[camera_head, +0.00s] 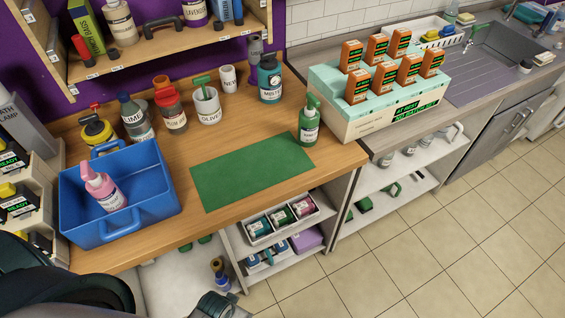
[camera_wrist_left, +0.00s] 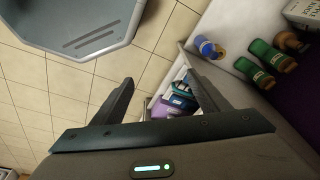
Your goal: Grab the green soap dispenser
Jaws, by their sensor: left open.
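The green soap dispenser (camera_head: 309,125) stands upright on the wooden counter (camera_head: 335,157) in the head view. It has a green pump top and a white label, and it is just right of the green mat (camera_head: 250,170). My left gripper (camera_wrist_left: 158,82) is open and empty in the left wrist view. Its fingers are over the floor and the low shelf, away from the dispenser, which that view does not show. My right gripper is in neither view.
A blue caddy (camera_head: 145,216) holds a pink pump bottle (camera_head: 104,190) at left. Several jars and bottles line the counter's back, including a dark teal one (camera_head: 270,78) near the dispenser. A crate (camera_head: 375,103) with orange boxes stands at right. The green mat is clear.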

